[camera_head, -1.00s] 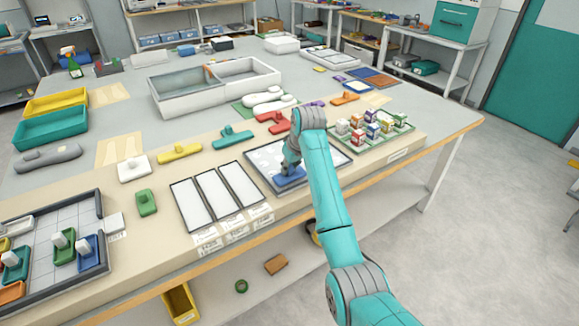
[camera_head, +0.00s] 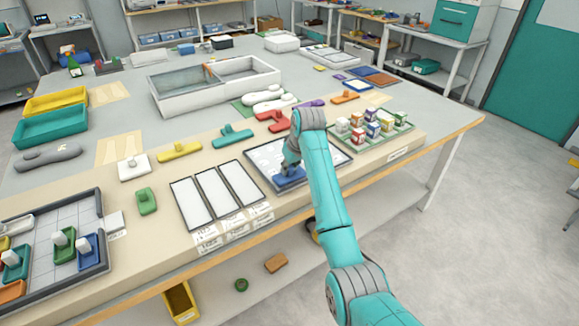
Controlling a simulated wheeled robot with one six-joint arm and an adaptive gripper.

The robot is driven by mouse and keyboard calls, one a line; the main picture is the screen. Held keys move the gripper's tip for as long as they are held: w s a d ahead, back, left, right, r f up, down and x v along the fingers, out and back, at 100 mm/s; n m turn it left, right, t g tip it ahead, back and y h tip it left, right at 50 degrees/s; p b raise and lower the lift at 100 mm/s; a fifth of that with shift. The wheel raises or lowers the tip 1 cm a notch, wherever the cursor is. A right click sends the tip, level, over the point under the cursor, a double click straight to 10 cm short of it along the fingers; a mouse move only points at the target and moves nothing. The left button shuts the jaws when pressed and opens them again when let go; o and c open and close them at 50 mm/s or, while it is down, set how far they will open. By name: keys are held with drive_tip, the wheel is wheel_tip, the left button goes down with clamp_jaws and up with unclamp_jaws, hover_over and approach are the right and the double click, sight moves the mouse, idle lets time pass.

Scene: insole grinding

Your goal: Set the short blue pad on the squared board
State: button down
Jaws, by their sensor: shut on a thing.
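The short blue pad (camera_head: 290,181) is low over, or resting on, a pale grey-framed panel in the middle of the table; I cannot tell whether it touches. My gripper (camera_head: 290,170) is shut on the pad from above, and my wrist hides part of both. The pale panel (camera_head: 262,158) lies under the pad. The squared board (camera_head: 75,217), with a dark rim and a grid of squares, lies at the lower left. It holds several coloured pieces with white knobs along its near side, and its far squares are bare.
Three white framed panels (camera_head: 206,198) lie between the squared board and my gripper. A green piece (camera_head: 146,200), a white piece (camera_head: 134,167) and a yellow one (camera_head: 179,151) stand nearby. A tray of small jars (camera_head: 398,137) is to the right. A large white bin (camera_head: 163,106) stands behind.

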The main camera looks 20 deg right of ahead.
drive_tip(key=shift+f, duration=0.2)
idle(0.5)
drive_tip(key=c, duration=1.3)
unclamp_jaws()
drive_tip(key=shift+r, duration=0.2)
drive_tip(key=shift+r, duration=2.3)
drive_tip(key=o, duration=0.6)
